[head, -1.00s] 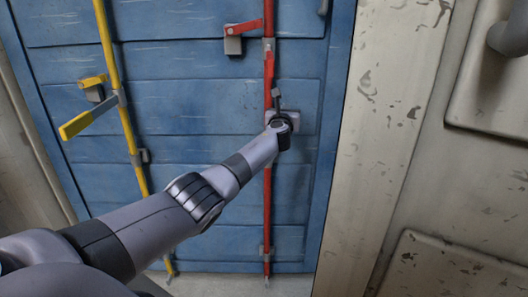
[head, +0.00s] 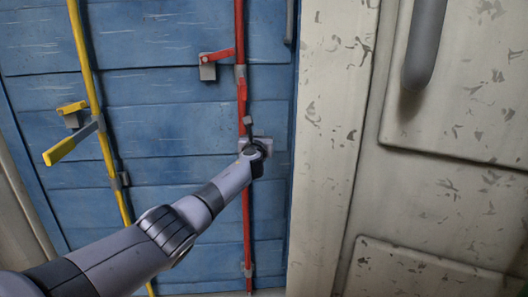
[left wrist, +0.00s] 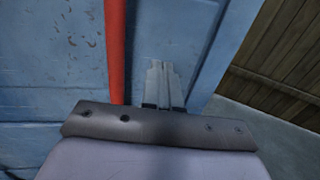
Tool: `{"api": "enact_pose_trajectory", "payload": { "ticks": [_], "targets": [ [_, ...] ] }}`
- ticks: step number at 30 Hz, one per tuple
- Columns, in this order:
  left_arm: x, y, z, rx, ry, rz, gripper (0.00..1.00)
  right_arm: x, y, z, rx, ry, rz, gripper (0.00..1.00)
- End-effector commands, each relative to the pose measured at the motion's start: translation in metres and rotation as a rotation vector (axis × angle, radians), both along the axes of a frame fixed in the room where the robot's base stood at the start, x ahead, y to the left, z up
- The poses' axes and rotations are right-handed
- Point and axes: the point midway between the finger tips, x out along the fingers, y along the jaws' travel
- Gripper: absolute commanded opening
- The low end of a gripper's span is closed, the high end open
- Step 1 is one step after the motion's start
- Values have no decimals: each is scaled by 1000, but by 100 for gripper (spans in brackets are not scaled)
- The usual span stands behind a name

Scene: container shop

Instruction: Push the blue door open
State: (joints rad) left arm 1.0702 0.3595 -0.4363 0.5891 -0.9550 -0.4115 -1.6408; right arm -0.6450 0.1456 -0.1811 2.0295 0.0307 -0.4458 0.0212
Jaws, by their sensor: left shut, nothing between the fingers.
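The blue door (head: 160,88) fills the left of the head view, with a yellow bar (head: 104,140) and a red bar (head: 246,215) running up it. My left gripper (head: 249,122) is beside the red bar near the door's right side, partly hidden by its own wrist. In the left wrist view, its fingers (left wrist: 162,75) are together and empty, in front of the blue surface (left wrist: 65,50), right of the red bar (left wrist: 114,50). I cannot tell whether the fingertips touch the door. My right gripper is not in view.
A pale, chipped post (head: 328,150) stands right of the door, then a pale panelled wall (head: 455,190) with a grey handle-like bar (head: 425,45). In the left wrist view, wooden planks (left wrist: 285,55) and a grey floor (left wrist: 250,110) show past the blue edge.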

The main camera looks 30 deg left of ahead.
Motion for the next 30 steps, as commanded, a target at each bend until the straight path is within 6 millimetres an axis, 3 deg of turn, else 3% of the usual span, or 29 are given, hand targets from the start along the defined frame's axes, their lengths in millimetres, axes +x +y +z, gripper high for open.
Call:
{"api": "enact_pose_trajectory", "payload": {
  "ticks": [11, 30],
  "targets": [
    [-21, -15, 3, 0, 1, -3, 0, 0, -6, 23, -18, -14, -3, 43],
    [-72, -55, 0, 2, 1, -1, 0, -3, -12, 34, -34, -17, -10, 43]
  ]
}}
